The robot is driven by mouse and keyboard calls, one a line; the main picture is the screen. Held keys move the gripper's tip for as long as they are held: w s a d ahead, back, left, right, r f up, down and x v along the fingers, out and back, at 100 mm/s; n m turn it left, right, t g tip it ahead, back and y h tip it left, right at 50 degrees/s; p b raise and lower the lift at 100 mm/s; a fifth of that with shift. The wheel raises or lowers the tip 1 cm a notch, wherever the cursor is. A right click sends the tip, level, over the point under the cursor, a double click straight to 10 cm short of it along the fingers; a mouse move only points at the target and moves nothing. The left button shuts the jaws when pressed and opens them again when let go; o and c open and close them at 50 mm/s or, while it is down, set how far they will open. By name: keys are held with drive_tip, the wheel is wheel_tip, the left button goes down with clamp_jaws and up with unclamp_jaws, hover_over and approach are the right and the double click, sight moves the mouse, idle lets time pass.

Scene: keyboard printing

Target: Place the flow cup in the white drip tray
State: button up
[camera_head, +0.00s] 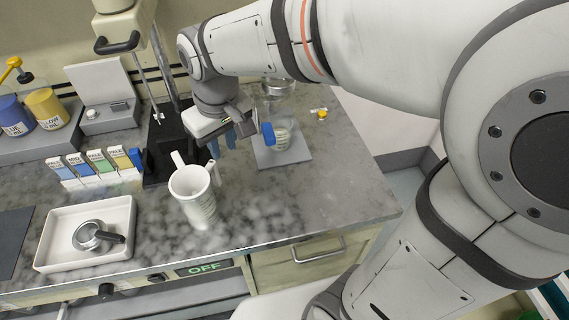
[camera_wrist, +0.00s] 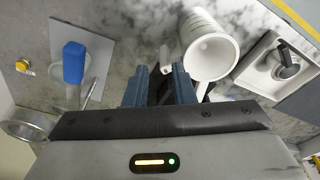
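The flow cup, seemingly the small round metal cup with a dark handle (camera_head: 88,235), sits in the white drip tray (camera_head: 58,262) at the front left of the bench. Both also show at the right of the wrist view, the cup (camera_wrist: 284,66) inside the tray (camera_wrist: 258,82). My gripper (camera_head: 222,146) is well to the right of and behind the tray, pointing down above the bench. In the wrist view its two blue fingers (camera_wrist: 160,88) stand apart, and I see nothing held between them.
A white measuring jug (camera_head: 200,205) stands close in front of my gripper. A clear container with a blue part (camera_head: 268,133) stands on a grey plate (camera_head: 295,157) to the right. Paint pots (camera_head: 46,108) and labelled cards (camera_head: 97,165) are at left. The front right bench is clear.

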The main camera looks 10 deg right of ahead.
drive_tip(key=s+d+f+m, duration=0.1)
drive_tip(key=s+d+m, duration=0.2)
drive_tip(key=d, duration=0.5)
drive_tip(key=s+d+f+m+t, duration=0.1)
drive_tip(key=s+d+m, duration=0.1)
drive_tip(key=s+d, duration=0.4)
drive_tip(key=shift+d+m+t+h, duration=0.3)
drive_tip(key=shift+d+m, duration=0.1)
drive_tip(key=shift+d, duration=0.55)
